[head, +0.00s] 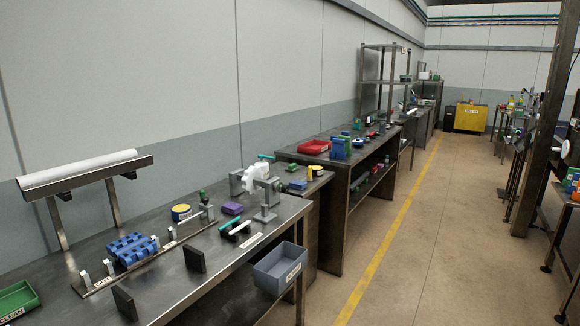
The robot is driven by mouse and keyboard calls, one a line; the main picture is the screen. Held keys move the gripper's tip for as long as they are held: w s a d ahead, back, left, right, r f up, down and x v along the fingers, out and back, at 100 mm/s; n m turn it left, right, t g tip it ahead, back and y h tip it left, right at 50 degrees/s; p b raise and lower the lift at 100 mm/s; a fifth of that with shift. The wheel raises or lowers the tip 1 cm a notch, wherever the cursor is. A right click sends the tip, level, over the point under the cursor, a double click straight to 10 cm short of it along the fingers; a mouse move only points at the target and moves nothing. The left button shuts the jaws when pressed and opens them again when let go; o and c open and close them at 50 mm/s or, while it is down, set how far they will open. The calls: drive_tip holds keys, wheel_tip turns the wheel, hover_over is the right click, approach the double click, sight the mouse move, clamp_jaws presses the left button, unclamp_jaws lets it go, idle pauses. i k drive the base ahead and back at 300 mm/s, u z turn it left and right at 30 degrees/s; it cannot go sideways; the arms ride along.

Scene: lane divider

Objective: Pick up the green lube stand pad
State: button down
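I cannot tell for sure which thing is the green lube stand pad. A small green piece (225,227) lies on the near metal bench, at the left end of a dark bar with a white top, close to the bench's right part. A dark green knob or bottle (202,196) stands upright behind it to the left. A flat green-ended bar (266,156) shows farther back, behind the white part. A green tray (16,299) marked CLEAN sits at the lower left edge, partly cut off. My gripper is not in view.
The near bench (190,300) also bears blue ribbed blocks (131,248), dark upright plates (195,259), a purple block (232,208) and a grey stand holding a white part (258,177). A grey bin (280,268) hangs at its front. The floor aisle (420,240) to the right is clear.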

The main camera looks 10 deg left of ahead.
sight(292, 168)
drive_tip(key=i, duration=1.95)
drive_tip(key=u, duration=0.75)
